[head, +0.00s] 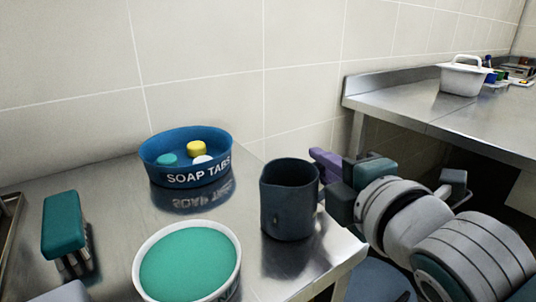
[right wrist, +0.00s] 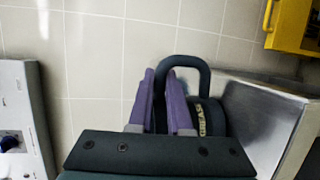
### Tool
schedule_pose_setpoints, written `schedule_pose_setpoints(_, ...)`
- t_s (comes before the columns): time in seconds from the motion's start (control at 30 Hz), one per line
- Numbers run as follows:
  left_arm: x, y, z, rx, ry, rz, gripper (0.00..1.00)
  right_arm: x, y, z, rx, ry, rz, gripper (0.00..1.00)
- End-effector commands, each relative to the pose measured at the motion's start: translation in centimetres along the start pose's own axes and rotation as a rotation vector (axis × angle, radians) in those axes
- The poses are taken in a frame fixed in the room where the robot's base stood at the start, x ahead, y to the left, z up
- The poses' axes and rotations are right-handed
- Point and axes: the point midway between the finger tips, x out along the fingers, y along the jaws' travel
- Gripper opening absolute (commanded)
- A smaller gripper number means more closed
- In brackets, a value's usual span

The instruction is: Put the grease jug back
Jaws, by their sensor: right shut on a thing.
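The grease jug (head: 289,208) is a dark blue-grey, open-topped jug, upright at the right end of the steel counter in the head view. Its base is at or very close to the counter top; I cannot tell a gap. My right gripper (head: 326,166) comes from the right and is shut on the jug's handle. In the right wrist view, the purple fingers (right wrist: 164,102) are on both sides of the dark looped handle (right wrist: 186,62). Part of the jug's body with the lettering (right wrist: 209,118) shows behind them. My left gripper is not in view.
The counter holds a blue soap tabs bowl (head: 186,158), a white tub with green contents (head: 190,262) and a teal brush (head: 64,226). A yellow object (right wrist: 290,25) shows in the wrist view.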

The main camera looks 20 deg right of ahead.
Motion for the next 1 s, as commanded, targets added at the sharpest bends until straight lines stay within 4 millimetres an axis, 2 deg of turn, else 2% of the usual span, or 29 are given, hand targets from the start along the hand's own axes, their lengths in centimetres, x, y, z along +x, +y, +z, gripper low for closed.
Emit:
schedule_pose_setpoints(0.13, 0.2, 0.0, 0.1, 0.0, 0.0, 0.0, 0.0, 0.1, -0.2, 0.0, 0.001, 0.0, 0.003, 0.0)
schedule_pose_setpoints(0.17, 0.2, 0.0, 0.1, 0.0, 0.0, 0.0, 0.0, 0.1, -0.3, 0.0, 0.0, 0.0, 0.0, 0.19)
schedule_pose_setpoints(0.4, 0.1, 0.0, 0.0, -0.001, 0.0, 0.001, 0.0, 0.0, -0.2, 0.0, 0.0, 0.0, 0.0, 0.46)
schedule_pose_setpoints(0.77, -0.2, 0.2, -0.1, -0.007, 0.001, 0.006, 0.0, -0.4, 0.1, 0.0, -0.001, 0.0, -0.002, 0.47)
schedule_pose_setpoints(0.87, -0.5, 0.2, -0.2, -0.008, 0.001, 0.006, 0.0, -1.8, 0.1, 0.0, -0.001, 0.0, -0.003, 0.47)
schedule_pose_setpoints(1.0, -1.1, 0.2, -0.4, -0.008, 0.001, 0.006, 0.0, -4.7, 0.0, 0.0, -0.001, 0.0, -0.005, 0.47)
